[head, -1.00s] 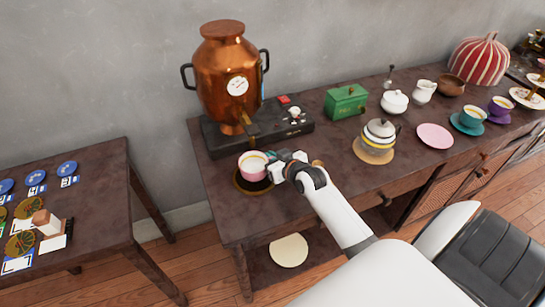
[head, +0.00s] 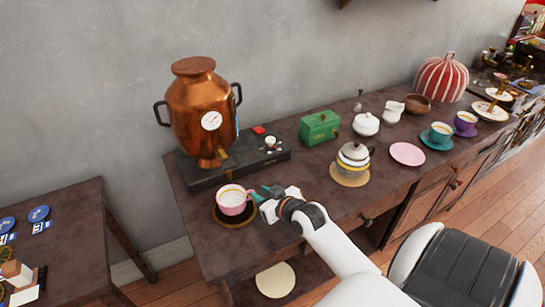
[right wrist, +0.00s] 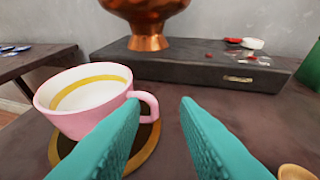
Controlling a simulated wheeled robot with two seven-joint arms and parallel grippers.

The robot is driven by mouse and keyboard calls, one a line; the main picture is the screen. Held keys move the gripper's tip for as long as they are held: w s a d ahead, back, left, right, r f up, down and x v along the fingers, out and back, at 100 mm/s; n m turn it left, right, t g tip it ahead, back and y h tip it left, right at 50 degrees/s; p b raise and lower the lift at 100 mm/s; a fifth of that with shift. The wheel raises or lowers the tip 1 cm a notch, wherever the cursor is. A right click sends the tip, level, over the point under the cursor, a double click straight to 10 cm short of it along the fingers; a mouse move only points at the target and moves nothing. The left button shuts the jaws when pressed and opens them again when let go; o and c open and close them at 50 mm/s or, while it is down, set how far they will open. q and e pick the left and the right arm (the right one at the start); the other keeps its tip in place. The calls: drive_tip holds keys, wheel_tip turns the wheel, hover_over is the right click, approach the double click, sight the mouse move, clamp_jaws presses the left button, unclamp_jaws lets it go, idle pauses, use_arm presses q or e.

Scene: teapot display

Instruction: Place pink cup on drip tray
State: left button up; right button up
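The pink cup (head: 232,202) stands upright on the round dark drip tray (head: 219,221), which has a gold-brown rim, in front of the copper urn. My right gripper (head: 262,193) is just right of the cup, on its handle side. In the right wrist view, the teal fingers (right wrist: 160,115) are spread apart with nothing clamped between them. The pink cup (right wrist: 85,105) is at the left there, its handle close to the left finger, which hides part of the cup and drip tray (right wrist: 148,147). I cannot tell if finger and handle touch. My left gripper is not in view.
The copper urn (head: 203,110) stands on a dark base (head: 265,158) behind the cup. A green box (head: 320,128), a striped teapot (head: 353,157) and a pink saucer (head: 407,153) are to the right. The tabletop in front of the urn base is mostly clear.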

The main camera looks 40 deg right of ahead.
drive_tip(key=v, duration=0.6)
drive_tip(key=shift+w, duration=0.1)
idle(0.3)
